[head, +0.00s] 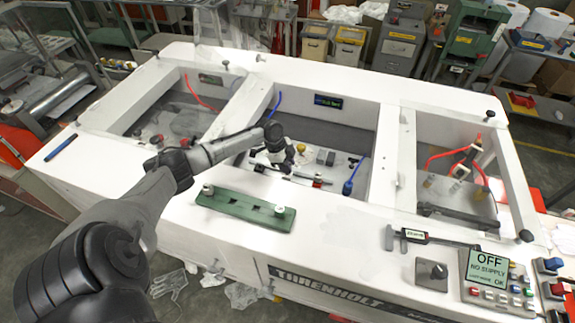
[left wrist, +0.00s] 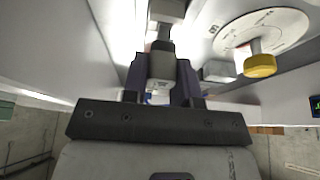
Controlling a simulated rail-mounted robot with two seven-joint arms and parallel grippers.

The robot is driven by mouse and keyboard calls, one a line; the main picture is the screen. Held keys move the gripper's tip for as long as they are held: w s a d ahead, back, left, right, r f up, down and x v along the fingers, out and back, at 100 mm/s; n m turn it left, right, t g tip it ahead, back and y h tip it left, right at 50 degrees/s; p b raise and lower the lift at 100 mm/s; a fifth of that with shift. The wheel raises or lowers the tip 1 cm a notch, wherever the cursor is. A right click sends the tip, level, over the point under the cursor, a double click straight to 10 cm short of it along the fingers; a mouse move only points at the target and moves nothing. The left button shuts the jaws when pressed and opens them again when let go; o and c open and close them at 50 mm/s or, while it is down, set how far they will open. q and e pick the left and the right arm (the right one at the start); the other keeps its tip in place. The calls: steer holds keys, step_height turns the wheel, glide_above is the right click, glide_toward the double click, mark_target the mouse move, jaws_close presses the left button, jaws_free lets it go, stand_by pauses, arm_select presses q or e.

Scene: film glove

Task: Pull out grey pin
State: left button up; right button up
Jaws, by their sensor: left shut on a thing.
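My left gripper (head: 283,157) reaches down into the middle bay of the white machine (head: 345,215) in the head view. In the left wrist view its purple-sided fingers (left wrist: 162,75) are shut on a grey pin (left wrist: 161,64). The pin runs up between the fingers toward a grey block (left wrist: 167,10) at the top of the picture. The arm hides most of the pin in the head view, and I cannot tell how deep it sits. My right gripper is not in view.
A yellow knob (left wrist: 260,65) on a white dial (left wrist: 262,28) is close to the right of the fingers. White bay walls surround the gripper. A green plate (head: 245,207) lies on the front ledge. A control panel reading OFF (head: 489,267) is at right.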

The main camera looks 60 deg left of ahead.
arm_select(q)
steer(key=shift+r+p, duration=1.05)
steer(key=shift+r, duration=0.35)
steer(key=shift+r, duration=0.1)
steer(key=shift+r+p, duration=1.3)
steer(key=shift+r, duration=0.1)
